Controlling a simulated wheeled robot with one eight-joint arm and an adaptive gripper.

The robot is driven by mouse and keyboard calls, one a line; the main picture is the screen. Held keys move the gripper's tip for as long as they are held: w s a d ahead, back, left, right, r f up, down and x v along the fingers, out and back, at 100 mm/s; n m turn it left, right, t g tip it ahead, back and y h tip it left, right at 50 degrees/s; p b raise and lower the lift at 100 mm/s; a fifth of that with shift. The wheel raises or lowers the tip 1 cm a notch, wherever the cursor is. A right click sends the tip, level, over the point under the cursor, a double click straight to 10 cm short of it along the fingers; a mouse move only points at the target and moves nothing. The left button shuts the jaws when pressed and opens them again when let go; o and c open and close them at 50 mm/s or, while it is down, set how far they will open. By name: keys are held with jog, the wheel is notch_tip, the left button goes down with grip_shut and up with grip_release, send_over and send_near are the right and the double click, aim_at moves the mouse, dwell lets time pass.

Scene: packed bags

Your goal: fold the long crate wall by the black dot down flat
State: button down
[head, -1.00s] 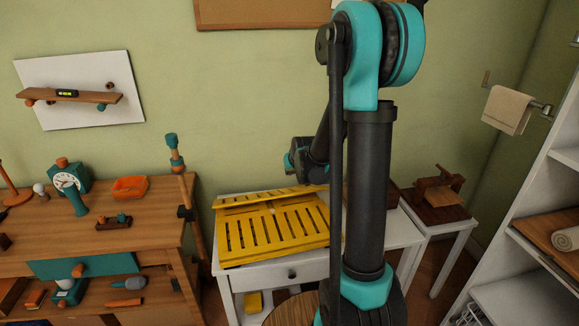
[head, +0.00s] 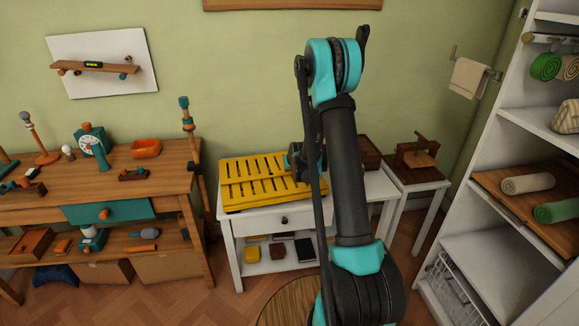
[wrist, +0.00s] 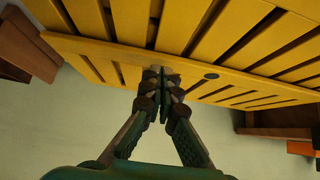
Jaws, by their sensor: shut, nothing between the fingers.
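The yellow slatted crate (head: 262,203) lies on the white table in the head view. Its far long wall (head: 235,165) looks nearly level with the slats in front, so the crate appears as a low, flat stack. In the wrist view a small black dot (wrist: 211,76) shows on the yellow edge strip of a slatted panel (wrist: 240,42). My gripper (wrist: 160,72) is shut and empty, its tips at that strip just left of the dot; I cannot tell whether they touch it.
The white table (head: 255,226) has a drawer and a shelf with small items below. A brown wooden box (head: 369,153) stands right of the crate, behind my arm. A workbench (head: 160,175) stands at left, shelving (head: 455,245) at right.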

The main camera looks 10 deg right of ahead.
jog(key=shift+f, duration=0.45)
jog(key=shift+s, duration=0.1)
jog(key=shift+r, duration=0.1)
notch_tip(320, 180, up, 3)
jog(key=shift+r, duration=0.2)
jog(key=shift+s+r, duration=0.1)
jog(key=shift+s, duration=0.2)
jog(key=s+f, duration=0.1)
jog(key=s, duration=0.2)
jog(key=s+f, duration=0.1)
jog(key=s, duration=0.1)
jog(key=s+d, duration=0.1)
jog(key=s, duration=0.2)
jog(key=shift+s+f, duration=0.35)
jog(key=shift+f, duration=0.05)
jog(key=s+r+g, duration=0.2)
jog(key=s+r, duration=0.2)
jog(key=s, duration=1.3)
jog(key=s+d+r+m+g, duration=0.1)
jog(key=s+r, duration=0.4)
jog(key=s, duration=1.2)
jog(key=shift+s+d+r+g+h, duration=0.2)
jog(key=shift+s+g+h, duration=0.15)
jog(key=shift+g, duration=0.25)
